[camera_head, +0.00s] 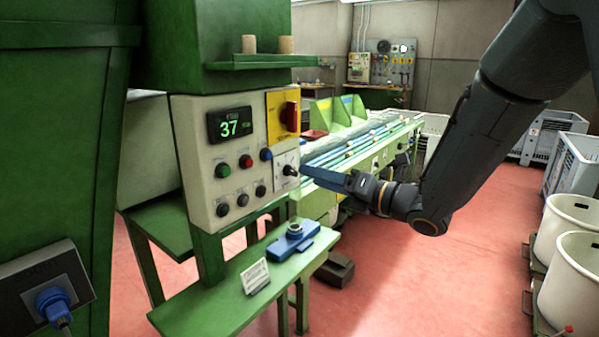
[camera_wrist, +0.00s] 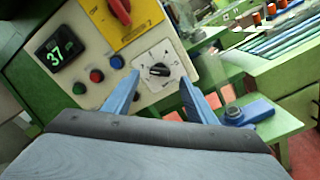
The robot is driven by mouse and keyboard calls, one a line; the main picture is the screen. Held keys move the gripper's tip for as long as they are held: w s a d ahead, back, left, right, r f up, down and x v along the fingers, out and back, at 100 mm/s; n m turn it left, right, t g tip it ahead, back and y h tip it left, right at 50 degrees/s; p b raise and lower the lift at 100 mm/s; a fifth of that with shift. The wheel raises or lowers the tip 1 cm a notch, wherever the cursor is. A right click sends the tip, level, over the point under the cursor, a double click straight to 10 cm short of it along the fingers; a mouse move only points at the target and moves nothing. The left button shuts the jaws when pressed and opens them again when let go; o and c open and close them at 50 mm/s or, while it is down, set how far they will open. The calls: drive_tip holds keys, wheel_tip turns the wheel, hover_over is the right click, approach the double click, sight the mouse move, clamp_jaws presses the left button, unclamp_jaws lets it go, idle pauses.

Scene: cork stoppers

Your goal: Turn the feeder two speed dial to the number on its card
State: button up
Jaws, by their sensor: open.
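A dial with a black knob on a white scale plate (camera_head: 286,165) sits at the panel's lower right; its label is too small to read. The wrist view shows the same black knob (camera_wrist: 160,71) between my fingertips in the picture. My gripper (camera_head: 304,174) is open, its blue fingers pointing at this dial from the right. In the wrist view the fingertips (camera_wrist: 158,82) appear on either side of the knob; contact is not visible. A white card (camera_head: 256,277) leans on the green bench; its writing is unreadable.
The control panel (camera_head: 206,132) has a display reading 37, a red switch (camera_head: 291,116) on yellow, coloured buttons and several small black knobs. A blue device (camera_head: 289,243) lies on the green bench (camera_head: 205,315). White bins (camera_head: 570,265) stand at right.

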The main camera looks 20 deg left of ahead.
sight(295, 171)
drive_tip(key=p+x, duration=0.1)
drive_tip(key=x, duration=0.5)
drive_tip(key=shift+p, duration=0.4)
drive_tip(key=shift+d, duration=0.1)
drive_tip(key=shift+c, duration=0.3)
drive_tip(key=c, duration=1)
